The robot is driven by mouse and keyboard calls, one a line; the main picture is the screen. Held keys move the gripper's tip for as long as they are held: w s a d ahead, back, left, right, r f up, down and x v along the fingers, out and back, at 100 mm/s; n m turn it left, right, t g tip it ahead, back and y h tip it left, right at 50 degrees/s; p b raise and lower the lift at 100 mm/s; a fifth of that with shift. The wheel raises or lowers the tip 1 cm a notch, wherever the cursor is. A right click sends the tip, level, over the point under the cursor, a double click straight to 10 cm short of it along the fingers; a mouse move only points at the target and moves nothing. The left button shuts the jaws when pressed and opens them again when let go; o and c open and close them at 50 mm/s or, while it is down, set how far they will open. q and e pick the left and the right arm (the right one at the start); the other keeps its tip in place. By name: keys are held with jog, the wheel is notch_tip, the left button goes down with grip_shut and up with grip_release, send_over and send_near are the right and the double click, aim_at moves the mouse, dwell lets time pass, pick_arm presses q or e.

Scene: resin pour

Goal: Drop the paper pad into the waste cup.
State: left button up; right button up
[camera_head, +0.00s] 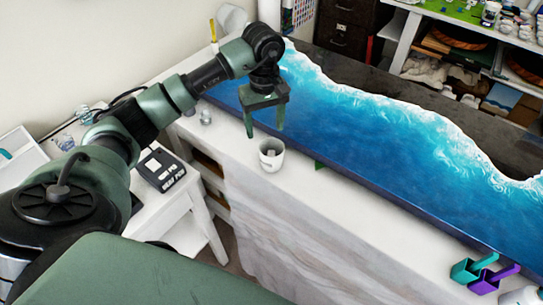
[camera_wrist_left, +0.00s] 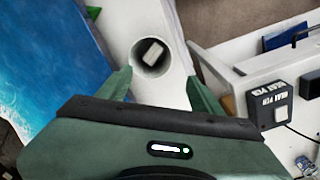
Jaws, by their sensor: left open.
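The white waste cup (camera_head: 271,164) stands upright on the pale tabletop at the front edge of the blue resin piece. It also shows in the left wrist view (camera_wrist_left: 150,70). A small white block, which looks like the paper pad (camera_wrist_left: 153,52), lies tilted inside the cup. My left gripper (camera_head: 265,129) is open and points down just above the cup. In the left wrist view its fingers (camera_wrist_left: 156,78) are apart with nothing between them, and the cup mouth shows just beyond. My right gripper is in neither view.
The blue resin piece (camera_head: 375,140) with its white wave edge runs along the table behind the cup. Small clear cups (camera_head: 205,117) stand to the left. A scale-like box (camera_head: 161,169) sits on a lower white side table. Teal and purple holders (camera_head: 484,277) are at the right.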

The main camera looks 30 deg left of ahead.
pick_arm(q)
notch_tip(320, 180, up, 7)
jog(key=b, duration=0.2)
dwell(0.4)
